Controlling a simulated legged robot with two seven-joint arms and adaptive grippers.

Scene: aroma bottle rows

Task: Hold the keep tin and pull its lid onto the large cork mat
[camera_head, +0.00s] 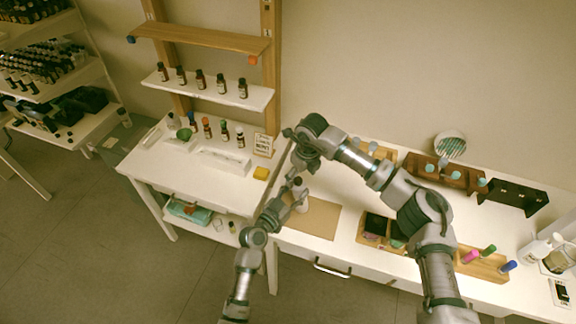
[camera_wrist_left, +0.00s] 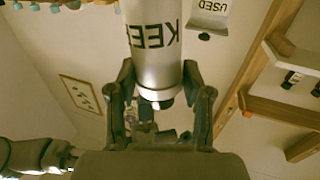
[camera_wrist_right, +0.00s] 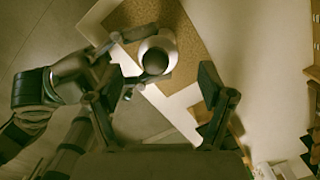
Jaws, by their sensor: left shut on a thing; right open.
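The keep tin (camera_head: 302,204) is a pale cylinder at the left end of the right-hand counter. In the left wrist view the tin (camera_wrist_left: 152,35) shows its KEEP label upside down. My left gripper (camera_head: 291,196) is shut on the tin's side. The lid with its dark round knob (camera_wrist_right: 155,61) faces the right wrist camera and appears to be on the tin. My right gripper (camera_head: 303,168) is open and empty above the tin; its fingers (camera_wrist_right: 157,84) are on either side of the knob, apart from it.
A wooden tray with dark boxes (camera_head: 373,229) stands right of the mat. A bottle shelf (camera_head: 210,88) and small white table (camera_head: 165,165) stand left. The mat's visible part is bare.

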